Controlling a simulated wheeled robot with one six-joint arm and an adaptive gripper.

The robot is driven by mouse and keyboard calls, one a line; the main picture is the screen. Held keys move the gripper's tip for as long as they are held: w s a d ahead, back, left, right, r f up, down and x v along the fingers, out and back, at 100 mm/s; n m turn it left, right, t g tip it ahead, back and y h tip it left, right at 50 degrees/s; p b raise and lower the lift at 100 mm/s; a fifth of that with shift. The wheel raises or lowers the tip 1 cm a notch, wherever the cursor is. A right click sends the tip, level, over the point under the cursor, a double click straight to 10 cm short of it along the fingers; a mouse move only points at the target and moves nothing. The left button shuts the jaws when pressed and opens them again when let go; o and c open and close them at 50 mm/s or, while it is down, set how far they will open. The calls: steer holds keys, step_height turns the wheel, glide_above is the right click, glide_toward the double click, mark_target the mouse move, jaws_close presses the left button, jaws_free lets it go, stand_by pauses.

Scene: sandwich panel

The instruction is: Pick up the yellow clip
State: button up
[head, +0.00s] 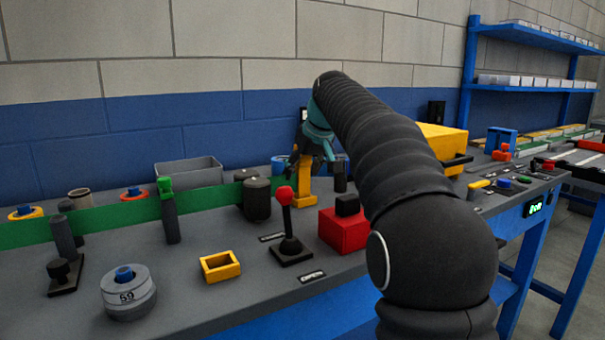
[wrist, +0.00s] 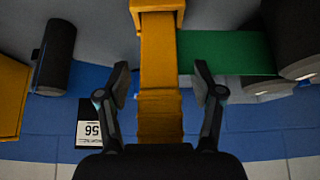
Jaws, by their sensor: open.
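The yellow clip (head: 304,182) stands upright on the grey bench in the head view, at the back middle, with a wider foot. My gripper (head: 313,152) is at its upper part, and the teal wrist hides some of it. In the wrist view the yellow clip (wrist: 160,75) runs down the middle, between the two fingers of my gripper (wrist: 161,84). The fingers are open, with a visible gap on each side of the clip. The clip's far end is hidden behind the gripper body in the wrist view.
A red block (head: 343,230) with a black top and a red-knobbed lever (head: 287,225) stand in front of the clip. A dark cylinder (head: 257,199) is to its left. A large yellow box (head: 440,141) is at right. A yellow open frame (head: 220,267) lies near the front edge.

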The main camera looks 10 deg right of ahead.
steer(key=shift+c, duration=0.3)
jaws_close()
steer(key=shift+r, duration=0.1)
steer(key=shift+w+r, duration=0.15)
steer(key=shift+r, duration=4.75)
